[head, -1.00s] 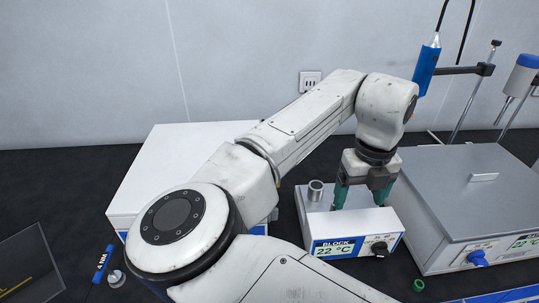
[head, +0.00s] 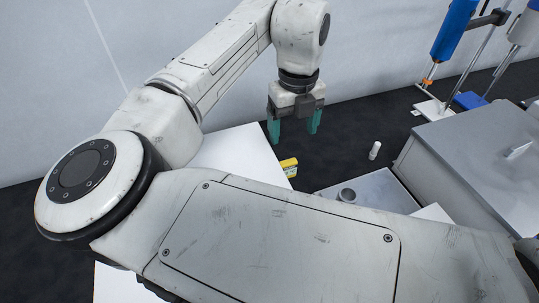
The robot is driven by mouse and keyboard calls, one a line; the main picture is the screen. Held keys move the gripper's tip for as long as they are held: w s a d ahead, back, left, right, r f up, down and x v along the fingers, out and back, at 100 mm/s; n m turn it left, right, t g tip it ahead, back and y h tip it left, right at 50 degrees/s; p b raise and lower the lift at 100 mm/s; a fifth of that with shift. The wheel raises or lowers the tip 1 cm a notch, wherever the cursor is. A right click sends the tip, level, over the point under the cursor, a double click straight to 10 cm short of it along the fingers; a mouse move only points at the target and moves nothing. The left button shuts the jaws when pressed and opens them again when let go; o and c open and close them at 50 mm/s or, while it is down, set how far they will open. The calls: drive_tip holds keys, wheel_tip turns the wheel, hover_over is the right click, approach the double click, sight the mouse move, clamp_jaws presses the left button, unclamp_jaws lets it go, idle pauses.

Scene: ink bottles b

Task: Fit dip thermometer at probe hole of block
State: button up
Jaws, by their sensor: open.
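I cannot make out a dip thermometer for certain. The probe hole cannot be made out.
A large grey lidded bath (head: 470,150) stands right of the block. A small white cylinder (head: 375,150) is on the dark bench behind the block. A blue tool (head: 454,30) hangs on a stand at the back right. A white box (head: 235,155) stands to the left.

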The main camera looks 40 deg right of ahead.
sight(287, 170)
drive_tip(key=f+p, duration=0.1)
drive_tip(key=f, duration=0.9)
drive_tip(key=f+p, duration=0.1)
drive_tip(key=f, duration=0.4)
drive_tip(key=shift+w+f+p, duration=0.25)
drive_tip(key=shift+w+p, duration=0.05)
drive_tip(key=shift+p, duration=0.05)
drive_tip(key=c, duration=1.1)
